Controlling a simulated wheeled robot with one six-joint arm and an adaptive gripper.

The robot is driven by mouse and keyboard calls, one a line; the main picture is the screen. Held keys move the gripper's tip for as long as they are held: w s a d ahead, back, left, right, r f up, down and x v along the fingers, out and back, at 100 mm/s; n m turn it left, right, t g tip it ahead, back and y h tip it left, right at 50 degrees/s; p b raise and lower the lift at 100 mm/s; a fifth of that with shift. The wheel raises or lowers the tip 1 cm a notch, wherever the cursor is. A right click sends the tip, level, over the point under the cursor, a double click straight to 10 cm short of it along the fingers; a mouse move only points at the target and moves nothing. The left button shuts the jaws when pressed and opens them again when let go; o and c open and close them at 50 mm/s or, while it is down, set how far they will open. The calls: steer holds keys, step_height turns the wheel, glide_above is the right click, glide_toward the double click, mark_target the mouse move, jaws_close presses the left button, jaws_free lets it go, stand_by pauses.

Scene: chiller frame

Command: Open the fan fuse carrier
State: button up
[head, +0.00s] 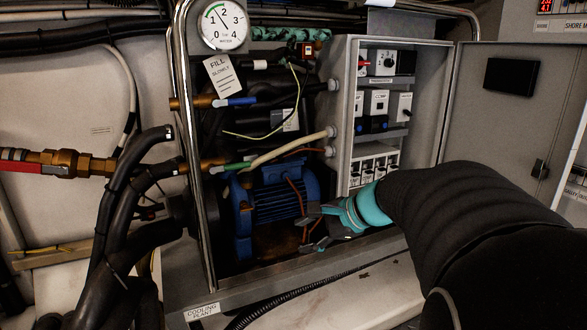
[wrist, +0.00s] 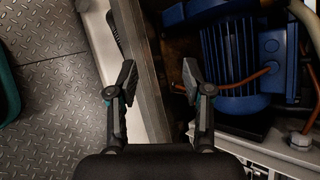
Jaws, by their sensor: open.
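The open grey electrical box (head: 345,95) holds a row of white fuse carriers (head: 375,165) at its bottom. Their labels are too small to read, so I cannot tell which is the fan's. The arm and gripper body are close to the row's lower edge in the head view. My gripper (head: 308,226) is open and empty, below and left of the row, in front of the blue motor (head: 275,200). In the wrist view my gripper (wrist: 157,82) has its fingers apart over a grey frame rail (wrist: 150,60), with nothing between them.
The blue motor also shows in the wrist view (wrist: 235,50), with an orange cable across it. The box door (head: 500,110) stands open at the right. A chrome frame tube (head: 185,130), hoses and brass fittings (head: 70,161) crowd the left.

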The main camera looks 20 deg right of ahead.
steer(key=w+d+r+m+t, duration=0.1)
steer(key=w+d+m+t, duration=0.25)
steer(key=d, duration=0.45)
steer(key=w+d+m+t, duration=0.2)
steer(key=w+d+m, duration=0.25)
steer(key=d, duration=0.45)
steer(key=m+t+h, duration=0.5)
steer(key=m, duration=0.5)
glide_toward(384, 170)
steer(key=shift+g, duration=0.25)
steer(key=w, duration=0.8)
steer(key=shift+w+a+r, duration=0.3)
steer(key=shift+w, duration=0.05)
jaws_close()
